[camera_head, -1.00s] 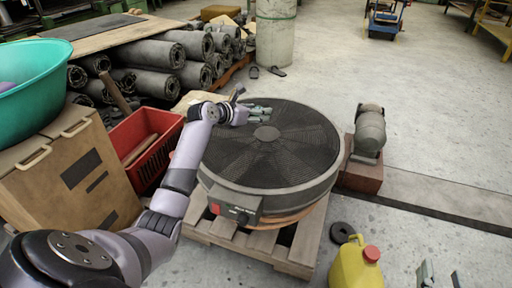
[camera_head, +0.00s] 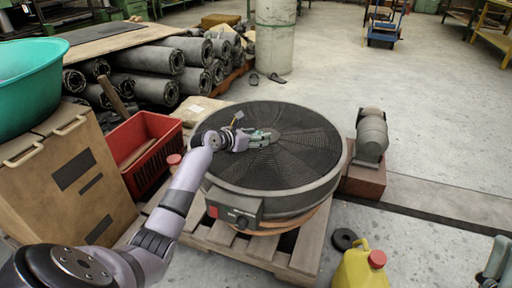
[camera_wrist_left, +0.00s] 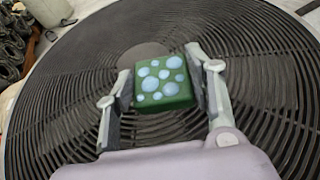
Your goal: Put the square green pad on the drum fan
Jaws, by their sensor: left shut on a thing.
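The square green pad (camera_wrist_left: 162,84) with light blue dots is between the two fingers of my left gripper (camera_wrist_left: 163,82) in the left wrist view. The fingers are shut on its sides. In the head view my left gripper (camera_head: 262,138) is over the round black grille of the drum fan (camera_head: 290,190). The grille fills most of the left wrist view behind the pad. I cannot tell whether the pad touches the grille. My right gripper (camera_head: 492,272) shows only partly at the lower right edge, away from the fan.
The fan lies on a wooden pallet (camera_head: 230,242). A red crate (camera_head: 143,150) and a cardboard box (camera_head: 65,180) stand to its left. A grey motor (camera_head: 370,137) stands right, and a yellow jug (camera_head: 358,268) at the front right. Sheet rolls (camera_head: 150,57) lie behind.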

